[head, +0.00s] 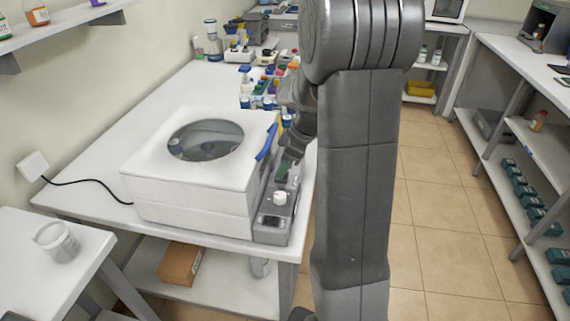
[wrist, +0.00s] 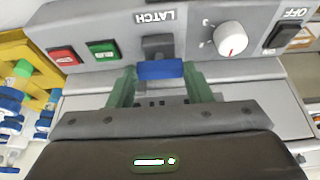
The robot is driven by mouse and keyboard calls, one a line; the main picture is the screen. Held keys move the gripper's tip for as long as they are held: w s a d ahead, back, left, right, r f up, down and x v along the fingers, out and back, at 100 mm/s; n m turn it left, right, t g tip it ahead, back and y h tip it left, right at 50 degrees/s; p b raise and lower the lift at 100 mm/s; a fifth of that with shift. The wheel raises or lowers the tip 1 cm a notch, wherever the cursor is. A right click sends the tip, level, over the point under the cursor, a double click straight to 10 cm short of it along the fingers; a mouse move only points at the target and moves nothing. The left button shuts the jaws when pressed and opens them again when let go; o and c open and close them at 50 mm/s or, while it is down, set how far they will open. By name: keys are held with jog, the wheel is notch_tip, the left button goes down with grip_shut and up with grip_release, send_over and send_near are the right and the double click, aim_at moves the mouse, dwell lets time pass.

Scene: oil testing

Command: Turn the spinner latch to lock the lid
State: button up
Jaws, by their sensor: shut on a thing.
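The spinner (head: 190,200) is a white box on the bench in the head view. Its lid (head: 150,155) lies shut, with a round window (head: 205,140) and a blue handle (head: 267,142) on its right edge. In the wrist view, the blue latch knob (wrist: 160,69) sits on a dark stem under the word LATCH on the grey panel (wrist: 205,65). My gripper (wrist: 162,84) has its green fingers shut on the knob, one on each side. In the head view my gripper (head: 285,168) is at the panel, and the latch itself cannot be made out.
The panel also carries a red button (wrist: 64,56), a green button (wrist: 103,50), a white dial (wrist: 230,39) and a black OFF switch (wrist: 282,38). Several bottles and racks crowd the bench behind the spinner. A glass beaker (head: 58,242) stands on the left table.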

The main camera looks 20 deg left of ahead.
jog(key=o, duration=1)
jog(key=b+v, duration=0.1)
jog(key=v, duration=1.3)
jog(key=shift+d+f, duration=0.1)
jog(key=p+x, duration=0.1)
jog(key=x, duration=1.2)
jog(key=shift+a+f, duration=0.15)
jog(key=shift+a, duration=0.1)
jog(key=shift+a+f, duration=0.1)
jog(key=shift+f, duration=0.15)
jog(key=shift+n, duration=0.3)
